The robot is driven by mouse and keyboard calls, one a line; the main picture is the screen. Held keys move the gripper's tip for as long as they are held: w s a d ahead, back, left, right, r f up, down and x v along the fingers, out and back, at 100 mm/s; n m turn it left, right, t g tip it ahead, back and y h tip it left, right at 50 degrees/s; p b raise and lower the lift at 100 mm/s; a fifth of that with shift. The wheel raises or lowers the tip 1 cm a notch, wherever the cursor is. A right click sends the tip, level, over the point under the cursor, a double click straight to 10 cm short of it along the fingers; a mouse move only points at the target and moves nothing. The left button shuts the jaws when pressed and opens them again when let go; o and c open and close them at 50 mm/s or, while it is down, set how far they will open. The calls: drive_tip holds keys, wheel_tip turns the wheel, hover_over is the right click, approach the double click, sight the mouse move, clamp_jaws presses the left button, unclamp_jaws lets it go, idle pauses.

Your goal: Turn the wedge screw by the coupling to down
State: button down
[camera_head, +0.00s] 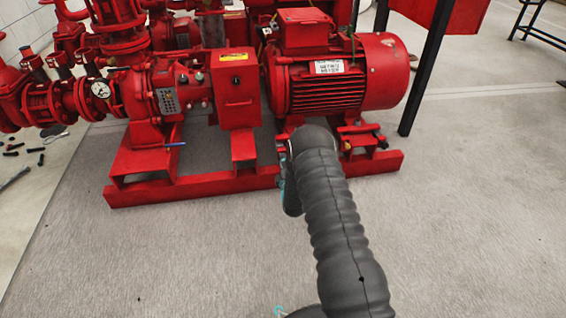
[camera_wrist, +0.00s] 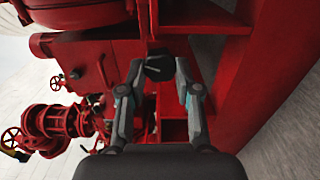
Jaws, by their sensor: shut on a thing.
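The wedge screw (camera_wrist: 158,66) shows in the wrist view as a small dark, angular head between my fingertips, below the red motor frame. A faint pale line crosses its face; I cannot tell clearly which way it points. My gripper (camera_wrist: 160,72) is shut on it, one finger on each side. In the head view my dark, ribbed arm reaches to the base near the motor's left end and hides the screw and most of the gripper. The coupling's red guard box (camera_head: 236,95) stands between pump and motor.
The red motor (camera_head: 340,75) and pump (camera_head: 150,100) stand on a red base frame (camera_head: 200,190). A blue-handled valve (camera_head: 172,145) juts out left of my arm. A black post (camera_head: 428,70) stands at the right. The grey floor in front is clear.

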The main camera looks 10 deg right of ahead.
drive_tip(key=shift+n, duration=2.2)
drive_tip(key=c, duration=0.8)
unclamp_jaws()
drive_tip(key=shift+f, duration=0.1)
drive_tip(key=s, duration=1.2)
